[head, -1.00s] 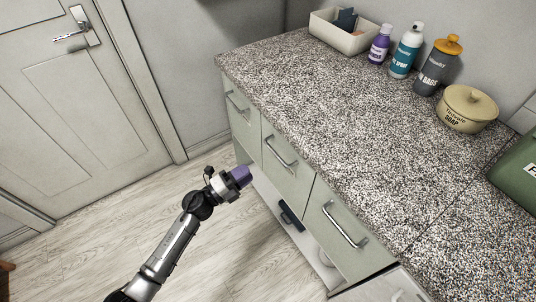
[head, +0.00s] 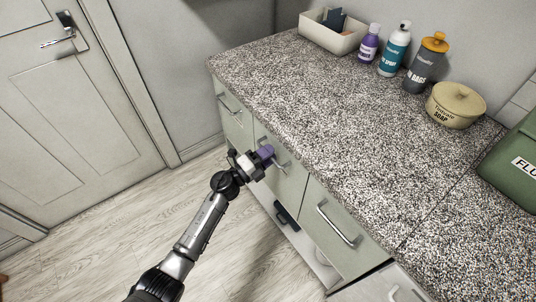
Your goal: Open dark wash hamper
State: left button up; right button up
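Three pale green fronts with metal bar handles sit under the counter: a left one (head: 234,122), a middle one (head: 288,185) and a right one (head: 345,245). No label shows on them, so I cannot tell which is the dark wash hamper. All three look closed. My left gripper (head: 266,153), with purple fingertips, is at the middle front, by the upper left end of its handle (head: 284,166). It covers part of that handle. I cannot tell whether it touches the handle or whether its fingers are apart. My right gripper is out of view.
The speckled countertop (head: 330,110) overhangs the fronts. On it stand a white bin (head: 325,38), several bottles, a cream soap pot (head: 455,106) and a green container (head: 515,165). An open low shelf with a dark item (head: 286,214) lies below.

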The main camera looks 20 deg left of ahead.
pick_arm(q)
grip_shut()
dwell(0.6)
